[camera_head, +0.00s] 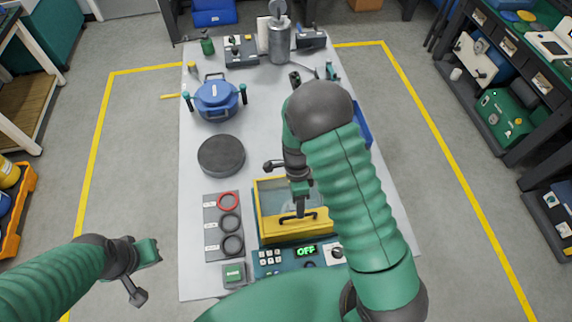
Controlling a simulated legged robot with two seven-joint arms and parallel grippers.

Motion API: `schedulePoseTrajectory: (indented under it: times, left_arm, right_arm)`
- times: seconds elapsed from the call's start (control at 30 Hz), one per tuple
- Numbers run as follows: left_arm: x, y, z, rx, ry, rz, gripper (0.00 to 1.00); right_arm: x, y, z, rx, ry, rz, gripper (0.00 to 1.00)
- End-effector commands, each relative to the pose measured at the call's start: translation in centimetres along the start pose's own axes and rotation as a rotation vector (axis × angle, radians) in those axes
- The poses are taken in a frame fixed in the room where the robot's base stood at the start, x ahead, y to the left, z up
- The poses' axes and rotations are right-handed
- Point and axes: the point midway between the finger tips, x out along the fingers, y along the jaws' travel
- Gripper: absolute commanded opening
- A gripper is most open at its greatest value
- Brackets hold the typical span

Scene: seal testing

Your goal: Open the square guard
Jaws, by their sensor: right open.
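The square guard (291,231) is a yellow frame with a clear pane and a dark handle (297,216) on its front part. It sits at the near middle of the table, behind a control panel (290,262) whose display reads OFF. The guard looks closed, though my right arm hides its right side. My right gripper (300,207) points down at the handle and is open. I cannot tell whether its fingers touch the handle. My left gripper (143,273) is off the table's left edge, away from the guard. Whether its jaws are open is unclear.
Left of the guard, a grey tray (211,243) holds one red and two black rings. A dark round disc (221,155) and a blue lidded pot (217,99) stand farther back. A metal cylinder (280,42) stands at the far end.

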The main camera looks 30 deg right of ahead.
Motion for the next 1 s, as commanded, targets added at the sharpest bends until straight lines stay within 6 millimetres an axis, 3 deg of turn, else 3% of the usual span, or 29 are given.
schedulePoseTrajectory:
  times: [0.23, 0.9, 1.0]
  left_arm:
    - [2.1, 0.0, 0.5, 0.001, 0.0, 0.0, 0.0]
    - [6.9, 0.0, 1.6, 0.0, 0.001, 0.0, 0.0]
    - [6.3, 0.0, 1.5, 0.001, 0.001, 0.0, 0.0]
  right_arm:
    - [2.4, -1.5, 0.4, -0.001, 0.003, 0.006, 0.44]
    - [7.4, -3.0, 0.3, -0.004, 0.003, 0.003, 0.44]
    - [6.9, -3.0, 0.4, -0.004, 0.003, 0.003, 0.31]
